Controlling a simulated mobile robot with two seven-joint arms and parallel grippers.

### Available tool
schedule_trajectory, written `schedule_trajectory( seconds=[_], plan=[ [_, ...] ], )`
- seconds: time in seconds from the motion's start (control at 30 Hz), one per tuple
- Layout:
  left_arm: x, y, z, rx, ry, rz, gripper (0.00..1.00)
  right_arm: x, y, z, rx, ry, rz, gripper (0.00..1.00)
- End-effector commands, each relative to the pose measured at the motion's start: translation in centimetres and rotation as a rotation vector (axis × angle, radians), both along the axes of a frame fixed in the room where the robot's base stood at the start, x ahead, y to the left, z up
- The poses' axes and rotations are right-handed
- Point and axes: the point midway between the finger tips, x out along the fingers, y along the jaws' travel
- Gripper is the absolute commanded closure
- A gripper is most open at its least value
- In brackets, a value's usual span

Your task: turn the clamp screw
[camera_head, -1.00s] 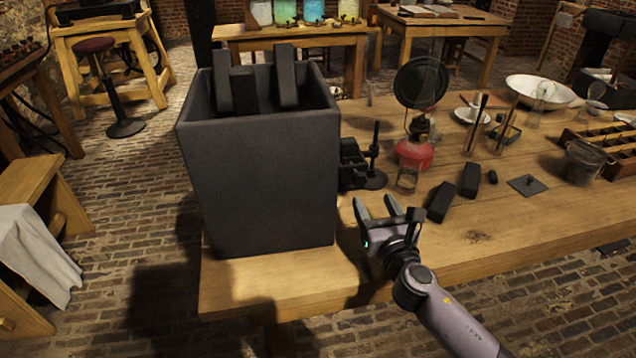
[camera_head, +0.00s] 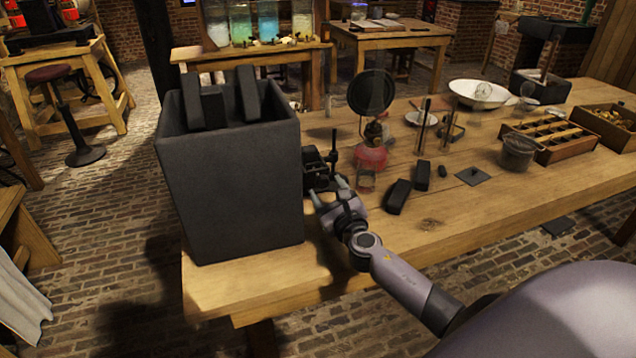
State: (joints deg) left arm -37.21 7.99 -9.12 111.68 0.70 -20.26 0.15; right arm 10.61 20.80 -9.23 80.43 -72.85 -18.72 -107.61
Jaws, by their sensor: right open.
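A small black metal clamp device (camera_head: 316,168) with an upright rod stands on the table against the right side of the big dark box. Its screw cannot be made out clearly at this size. My right gripper (camera_head: 328,188) is open, with its two fingers pointing at the foot of the clamp device, just in front of it. The fingers partly cover its lower part, and I cannot tell whether they touch it. My left gripper is not in view.
The tall dark box (camera_head: 232,190) holds several dark slabs and blocks the left. A red lamp (camera_head: 370,158) with a black round disc stands right of the clamp. Black blocks (camera_head: 398,197) lie nearby. The table's front right (camera_head: 470,215) is mostly clear.

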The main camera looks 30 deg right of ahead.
Motion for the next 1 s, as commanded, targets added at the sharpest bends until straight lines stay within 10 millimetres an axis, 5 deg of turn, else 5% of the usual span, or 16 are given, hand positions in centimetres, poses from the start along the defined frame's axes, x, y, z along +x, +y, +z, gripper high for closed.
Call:
schedule_trajectory(
  seconds=[0.3, 0.73, 0.9, 1.0],
  plan=[
    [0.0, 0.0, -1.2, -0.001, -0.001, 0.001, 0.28, 3.7, -0.8, -0.1, 0.001, -0.001, 0.000, 0.38],
    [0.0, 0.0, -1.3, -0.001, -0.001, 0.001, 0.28, 4.4, -1.0, 0.0, 0.001, 0.000, 0.000, 0.38],
    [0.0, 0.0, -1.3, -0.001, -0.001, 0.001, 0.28, 4.4, -1.0, 0.0, 0.001, 0.000, 0.001, 0.90],
    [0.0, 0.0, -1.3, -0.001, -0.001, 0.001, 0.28, 4.4, -1.0, 0.0, 0.001, -0.001, 0.001, 0.94]
  ],
)
